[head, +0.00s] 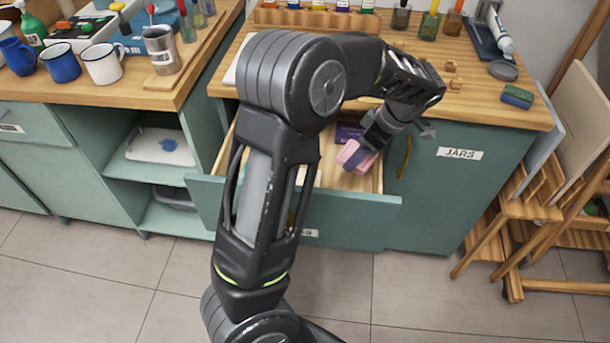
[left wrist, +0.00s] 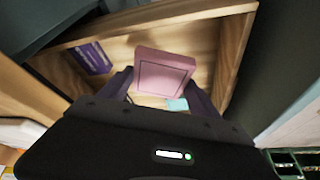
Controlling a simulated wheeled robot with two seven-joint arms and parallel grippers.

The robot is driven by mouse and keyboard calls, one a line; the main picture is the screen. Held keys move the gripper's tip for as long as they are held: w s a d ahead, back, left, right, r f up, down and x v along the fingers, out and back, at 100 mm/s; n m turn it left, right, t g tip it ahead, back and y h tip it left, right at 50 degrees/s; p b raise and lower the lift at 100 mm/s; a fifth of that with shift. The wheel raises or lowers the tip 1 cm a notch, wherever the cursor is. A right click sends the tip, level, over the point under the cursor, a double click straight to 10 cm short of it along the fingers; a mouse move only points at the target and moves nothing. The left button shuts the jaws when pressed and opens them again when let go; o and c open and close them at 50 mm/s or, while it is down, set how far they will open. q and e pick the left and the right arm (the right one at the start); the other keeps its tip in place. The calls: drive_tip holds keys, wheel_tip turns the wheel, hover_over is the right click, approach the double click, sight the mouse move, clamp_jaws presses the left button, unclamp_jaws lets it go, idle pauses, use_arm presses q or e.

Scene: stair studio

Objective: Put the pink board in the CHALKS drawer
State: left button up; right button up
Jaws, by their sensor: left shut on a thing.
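The pink board (left wrist: 163,72) is held between the fingers of my left gripper (left wrist: 165,88), which is shut on it. In the head view the pink board (head: 349,152) shows beside the left gripper (head: 366,155), over the right part of an open drawer (head: 368,203). The drawer's wooden inside (left wrist: 205,42) lies below the board in the left wrist view. The drawer's label is mostly hidden behind my arm. I cannot tell whether the board touches the drawer floor. My right gripper is not in view.
A purple box (left wrist: 93,57) lies in the drawer, and a light blue piece (left wrist: 177,104) lies near the board. A cupboard labelled JARS (head: 460,153) is right of the drawer. The wooden worktop (head: 490,95) above holds bottles and small blocks.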

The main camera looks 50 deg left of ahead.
sight(348, 153)
use_arm(q)
drive_tip(key=f+n, duration=0.1)
drive_tip(key=s+a+n+g+b, duration=0.1)
drive_tip(key=a+f+n, duration=0.1)
drive_tip(key=n, duration=0.1)
drive_tip(key=shift+s+a+f+g+h+b, duration=0.2)
drive_tip(key=shift+f+g+h+b, duration=0.1)
drive_tip(key=shift+f+b, duration=0.1)
drive_tip(key=shift+s+a+r+n, duration=0.1)
drive_tip(key=shift+a+r+n, duration=0.05)
drive_tip(key=shift+n, duration=0.45)
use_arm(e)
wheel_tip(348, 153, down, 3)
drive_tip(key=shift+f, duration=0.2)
use_arm(q)
drive_tip(key=shift+f, duration=3.1)
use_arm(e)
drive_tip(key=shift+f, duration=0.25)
use_arm(q)
drive_tip(key=shift+f+b, duration=0.4)
drive_tip(key=shift+f, duration=1.45)
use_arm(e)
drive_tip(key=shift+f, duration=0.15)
use_arm(q)
drive_tip(key=shift+f, duration=0.1)
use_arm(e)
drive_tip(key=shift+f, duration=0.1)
